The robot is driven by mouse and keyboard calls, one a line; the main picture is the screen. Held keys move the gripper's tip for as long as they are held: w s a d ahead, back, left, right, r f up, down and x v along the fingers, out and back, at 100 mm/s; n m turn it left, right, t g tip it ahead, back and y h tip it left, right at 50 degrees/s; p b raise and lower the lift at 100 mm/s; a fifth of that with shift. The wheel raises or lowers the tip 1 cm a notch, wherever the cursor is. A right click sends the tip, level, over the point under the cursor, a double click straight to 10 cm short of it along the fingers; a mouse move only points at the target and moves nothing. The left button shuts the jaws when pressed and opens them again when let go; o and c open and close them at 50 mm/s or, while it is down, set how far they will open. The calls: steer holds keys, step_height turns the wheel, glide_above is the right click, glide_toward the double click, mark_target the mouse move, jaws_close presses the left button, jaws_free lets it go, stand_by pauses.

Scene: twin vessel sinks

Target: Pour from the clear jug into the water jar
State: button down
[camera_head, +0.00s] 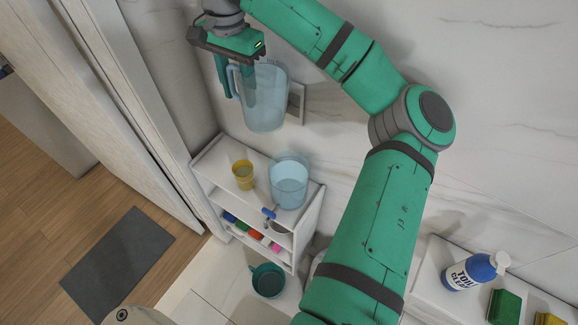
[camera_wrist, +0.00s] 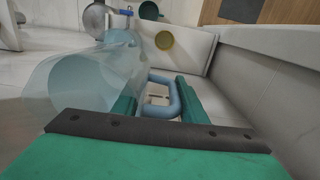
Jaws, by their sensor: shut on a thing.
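My gripper (camera_head: 236,88) is shut on the handle of the clear jug (camera_head: 267,100). The jug hangs in the air above the white shelf unit, close to the wall, and looks nearly upright. In the wrist view the jug (camera_wrist: 80,82) is left of the fingers, and its blue handle (camera_wrist: 172,98) lies between them. The water jar (camera_head: 289,188) stands upright on the shelf top, below the jug and slightly right of it in the head view. It is a clear, bluish vessel, partly hidden behind the jug in the wrist view. The liquid level in the jug is unclear.
A yellow cup (camera_head: 243,175) stands just left of the jar on the shelf unit (camera_head: 212,160). A teal pot (camera_head: 268,281) is below. A cleaner bottle (camera_head: 470,272) and sponges sit at right. A dark mat (camera_head: 118,263) lies on the floor.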

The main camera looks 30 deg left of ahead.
mark_target(237, 99)
steer(key=shift+a+f+y, duration=0.2)
steer(key=shift+f+y, duration=0.3)
steer(key=shift+f, duration=0.3)
steer(key=shift+a+f+y, duration=0.15)
steer(key=shift+f+y, duration=0.35)
steer(key=shift+f, duration=0.25)
steer(key=shift+a+f+y+p, duration=0.1)
steer(key=shift+y+p, duration=0.2)
steer(key=shift+p, duration=0.05)
steer(key=shift+f+y+p, duration=0.15)
steer(key=shift+y+p, duration=0.35)
steer(key=shift+p, duration=0.35)
steer(key=shift+s+a, duration=0.1)
steer(key=shift+a, duration=0.05)
steer(key=shift+r+y+p, duration=0.25)
steer(key=shift+y+p, duration=0.45)
steer(key=shift+p, duration=0.5)
stand_by(2.8)
steer(key=shift+d, duration=0.2)
stand_by(0.3)
steer(key=shift+a+p, duration=0.15)
steer(key=shift+p, duration=0.2)
